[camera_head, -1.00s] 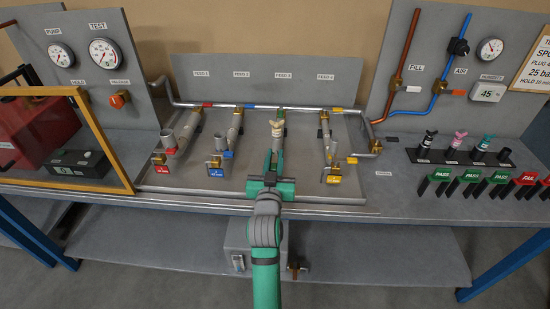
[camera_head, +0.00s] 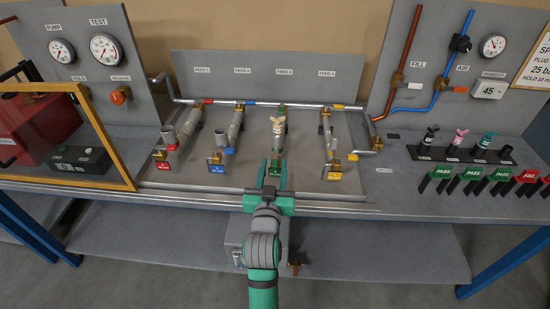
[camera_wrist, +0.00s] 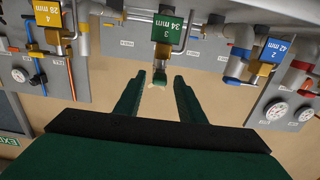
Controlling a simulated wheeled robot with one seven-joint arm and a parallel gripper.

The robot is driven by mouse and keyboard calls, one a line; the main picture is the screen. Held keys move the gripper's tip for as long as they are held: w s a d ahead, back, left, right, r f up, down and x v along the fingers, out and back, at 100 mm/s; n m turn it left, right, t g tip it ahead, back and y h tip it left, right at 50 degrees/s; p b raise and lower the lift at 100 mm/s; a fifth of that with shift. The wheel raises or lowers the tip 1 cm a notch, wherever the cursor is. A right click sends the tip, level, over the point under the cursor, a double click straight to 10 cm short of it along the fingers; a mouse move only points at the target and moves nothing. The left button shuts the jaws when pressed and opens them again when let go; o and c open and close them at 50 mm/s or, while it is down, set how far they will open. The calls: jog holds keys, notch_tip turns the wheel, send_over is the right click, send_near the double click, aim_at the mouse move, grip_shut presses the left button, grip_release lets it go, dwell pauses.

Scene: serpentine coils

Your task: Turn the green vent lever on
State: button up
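The third feed line carries a green tag marked 3, 34 mm (camera_wrist: 167,27), and a cream winged plug (camera_head: 278,124) sits at its pipe. A small green block (camera_wrist: 160,77), apparently the green lever's handle, shows between my fingertips in the wrist view. I cannot tell which way the lever is turned. My gripper (camera_head: 274,165) is at the front of this line in the head view. It is open, with two green fingers apart (camera_wrist: 158,82) and nothing held. The fingers hide part of the valve in the head view.
The blue-tagged line (camera_head: 216,169) stands to the left and the yellow-tagged line (camera_head: 334,175) to the right, both close. A dark rack of plugs (camera_head: 459,155) and PASS/FAIL tags are farther right. A yellow-framed guard (camera_head: 109,146) is at left.

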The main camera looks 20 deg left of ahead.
aim_at(274, 167)
jog(key=shift+v, duration=2.55)
jog(key=s+d+f+m+g+h, duration=0.1)
jog(key=s+d+f, duration=0.5)
jog(key=s+f, duration=0.2)
jog(key=s+d+f+h, duration=0.1)
jog(key=s+d+f, duration=0.4)
jog(key=s+f, duration=0.25)
jog(key=s+d+h, duration=0.1)
jog(key=s+d, duration=0.2)
jog(key=s, duration=0.4)
jog(key=s+d+f+m, duration=0.1)
jog(key=s+d, duration=0.1)
jog(key=s, duration=0.5)
jog(key=s+d+m+g+h, duration=0.1)
jog(key=s+d, duration=0.2)
jog(key=s, duration=0.4)
jog(key=shift+s+d+f+h, duration=0.25)
jog(key=shift+s+d+h, duration=0.05)
jog(key=shift+s, duration=0.1)
jog(key=shift+w, duration=0.1)
